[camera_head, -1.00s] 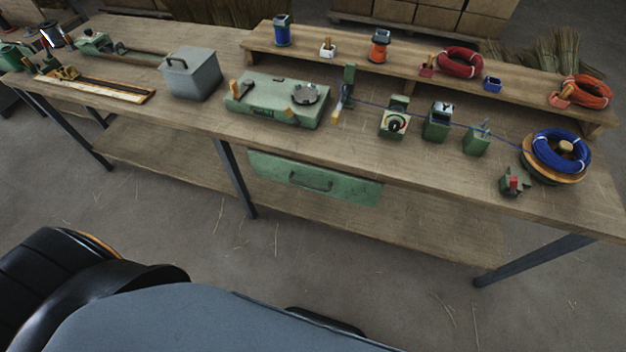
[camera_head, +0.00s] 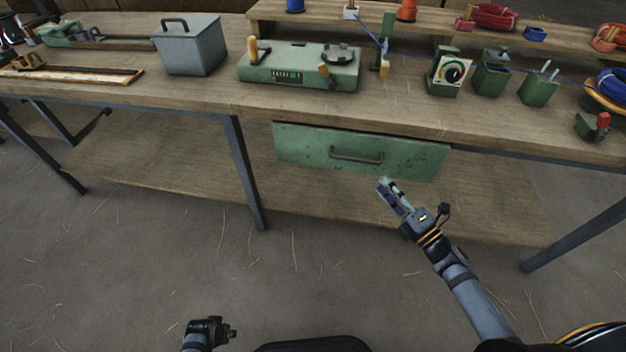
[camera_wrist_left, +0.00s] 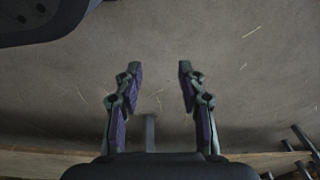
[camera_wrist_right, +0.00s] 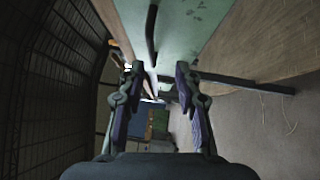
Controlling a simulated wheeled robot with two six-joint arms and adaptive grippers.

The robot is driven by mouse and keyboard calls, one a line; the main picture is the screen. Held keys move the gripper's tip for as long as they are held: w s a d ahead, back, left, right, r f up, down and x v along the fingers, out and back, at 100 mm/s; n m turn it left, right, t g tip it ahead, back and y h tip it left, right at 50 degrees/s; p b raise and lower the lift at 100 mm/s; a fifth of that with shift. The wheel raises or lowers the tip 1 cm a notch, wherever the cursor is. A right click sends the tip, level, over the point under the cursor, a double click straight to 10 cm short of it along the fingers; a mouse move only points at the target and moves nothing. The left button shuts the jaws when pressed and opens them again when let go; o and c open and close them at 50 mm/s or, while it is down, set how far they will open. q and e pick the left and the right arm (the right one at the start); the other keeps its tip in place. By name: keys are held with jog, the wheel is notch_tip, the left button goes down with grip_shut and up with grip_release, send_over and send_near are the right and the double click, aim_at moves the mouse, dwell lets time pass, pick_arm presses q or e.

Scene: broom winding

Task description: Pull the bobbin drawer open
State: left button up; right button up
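The green bobbin drawer (camera_head: 290,148) hangs under the workbench top and appears shut; its dark bar handle (camera_head: 357,154) is on the front. My right gripper (camera_head: 385,190) is in front of and below the handle, apart from it in the head view. In the right wrist view the right gripper (camera_wrist_right: 158,70) is open and empty. The drawer front (camera_wrist_right: 190,28) shows beyond its fingers, with the dark handle (camera_wrist_right: 151,35) near the top middle. My left gripper (camera_wrist_left: 158,72) is open and empty over the floor; in the head view it is low at bottom left.
The workbench top (camera_head: 230,100) carries a grey lidded box (camera_head: 190,48), a green winding device (camera_head: 300,68) and several green fixtures. A dark bench leg (camera_head: 245,175) stands left of the drawer. A wooden lower shelf (camera_head: 180,160) runs below. The floor in front is clear.

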aim_at(357, 159)
jog(key=shift+n+y, duration=0.5)
jog(key=x, duration=0.7)
jog(key=a+p+x, duration=0.1)
jog(key=x, duration=0.3)
jog(key=shift+s+a+r, duration=0.1)
jog(key=shift+s+r, duration=0.15)
jog(key=shift+r, duration=0.15)
pick_arm(q)
jog(key=shift+s+a+f, duration=0.3)
jog(key=shift+s+f, duration=0.1)
jog(key=shift+f, duration=0.15)
jog(key=shift+s+a+f, duration=0.25)
jog(key=shift+s+f, duration=0.1)
jog(key=shift+f, duration=0.15)
pick_arm(e)
grip_shut()
